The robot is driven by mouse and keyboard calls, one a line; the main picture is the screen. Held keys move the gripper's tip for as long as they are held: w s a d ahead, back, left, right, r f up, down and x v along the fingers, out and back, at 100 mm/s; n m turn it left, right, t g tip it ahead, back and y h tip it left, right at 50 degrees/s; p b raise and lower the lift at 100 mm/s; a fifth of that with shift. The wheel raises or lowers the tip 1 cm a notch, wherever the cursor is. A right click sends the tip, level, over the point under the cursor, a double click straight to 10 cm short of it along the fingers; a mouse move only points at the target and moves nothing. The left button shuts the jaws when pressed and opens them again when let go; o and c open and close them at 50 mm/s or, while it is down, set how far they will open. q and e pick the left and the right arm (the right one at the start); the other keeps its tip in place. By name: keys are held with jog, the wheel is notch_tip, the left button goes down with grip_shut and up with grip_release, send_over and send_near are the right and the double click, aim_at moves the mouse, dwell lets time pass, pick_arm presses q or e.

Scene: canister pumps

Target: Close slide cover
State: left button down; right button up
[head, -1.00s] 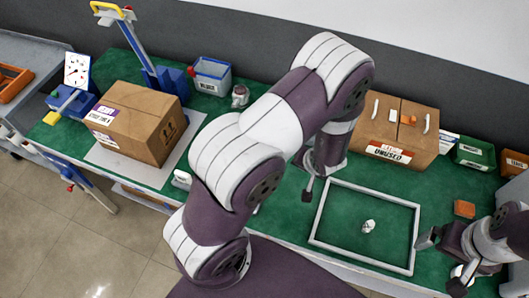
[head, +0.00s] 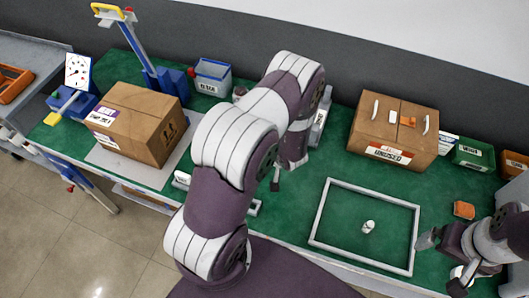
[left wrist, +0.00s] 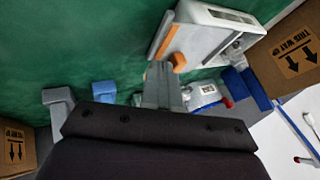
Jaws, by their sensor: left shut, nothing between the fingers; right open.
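A white device (left wrist: 215,32) with an orange strip (left wrist: 160,36) along one side shows in the left wrist view; I cannot tell which part is the slide cover. In the head view a pale device (head: 321,118) is mostly hidden behind my left arm. My left gripper (head: 276,186) points down over the green bench, shut and empty. In the left wrist view its grey fingers (left wrist: 162,80) are beside the device, near a small orange knob (left wrist: 178,62); contact is unclear. My right gripper (head: 428,239) is open and empty at the right.
A cardboard box (head: 138,120) stands at the left and another marked UNUSED (head: 385,120) at the back right. A white frame (head: 317,213) lies on the bench around a small white piece (head: 368,227). A green bin (head: 473,154) and an orange block (head: 464,209) are at the right.

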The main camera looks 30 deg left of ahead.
pick_arm(q)
jog(key=shift+a, duration=0.25)
jog(key=a, duration=0.2)
jog(key=s+a, duration=0.1)
jog(key=a, duration=0.1)
jog(key=shift+a, duration=0.1)
dwell(0.4)
